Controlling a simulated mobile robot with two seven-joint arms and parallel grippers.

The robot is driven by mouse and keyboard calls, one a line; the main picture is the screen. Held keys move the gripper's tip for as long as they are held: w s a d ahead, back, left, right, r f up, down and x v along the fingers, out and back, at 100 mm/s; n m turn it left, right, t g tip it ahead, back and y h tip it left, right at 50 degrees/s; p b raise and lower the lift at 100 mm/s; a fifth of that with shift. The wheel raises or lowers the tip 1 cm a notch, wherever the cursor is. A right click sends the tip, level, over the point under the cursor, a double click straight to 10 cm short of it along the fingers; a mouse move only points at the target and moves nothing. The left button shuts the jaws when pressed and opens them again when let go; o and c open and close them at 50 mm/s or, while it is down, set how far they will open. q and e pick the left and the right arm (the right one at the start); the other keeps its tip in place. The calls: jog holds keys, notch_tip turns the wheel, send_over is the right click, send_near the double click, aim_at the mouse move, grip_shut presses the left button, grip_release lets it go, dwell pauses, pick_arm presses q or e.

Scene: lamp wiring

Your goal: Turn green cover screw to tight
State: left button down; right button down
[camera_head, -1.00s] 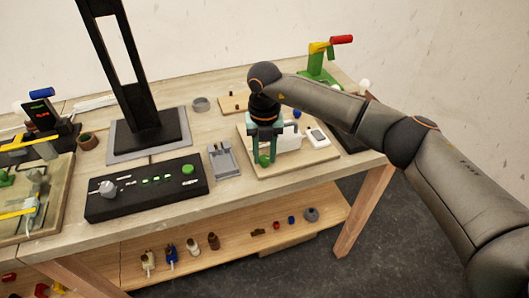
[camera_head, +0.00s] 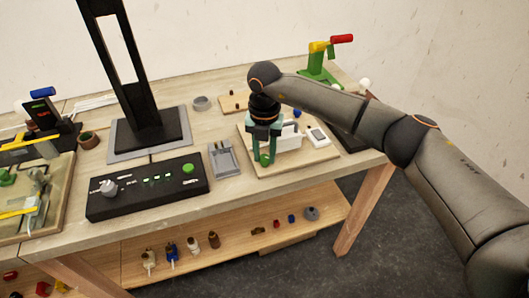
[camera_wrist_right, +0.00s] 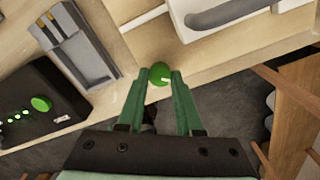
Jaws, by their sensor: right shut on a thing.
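The green cover screw (camera_wrist_right: 160,73) shows as a round green knob with a pale mark in the right wrist view. It stands near the front edge of the wooden board (camera_head: 300,164), and its green also shows in the head view (camera_head: 265,159). My right gripper (camera_head: 264,151) points down over it. In the right wrist view my two green fingers (camera_wrist_right: 160,78) lie on either side of the screw and are shut on it. How far the screw is seated cannot be told. My left gripper is not in view.
A white block with a grey handle (camera_wrist_right: 225,14) is close beside the screw. A grey tray (camera_head: 225,160) and a black control box (camera_head: 146,190) with a green button lie to the left. A white device (camera_head: 317,136) sits on the right of the board.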

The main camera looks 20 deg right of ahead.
aim_at(264, 157)
jog(key=c, duration=0.6)
grip_release()
notch_tip(264, 157, up, 13)
jog(key=shift+f+b, duration=0.2)
jog(key=shift+b, duration=0.5)
jog(key=shift+a+f, duration=0.1)
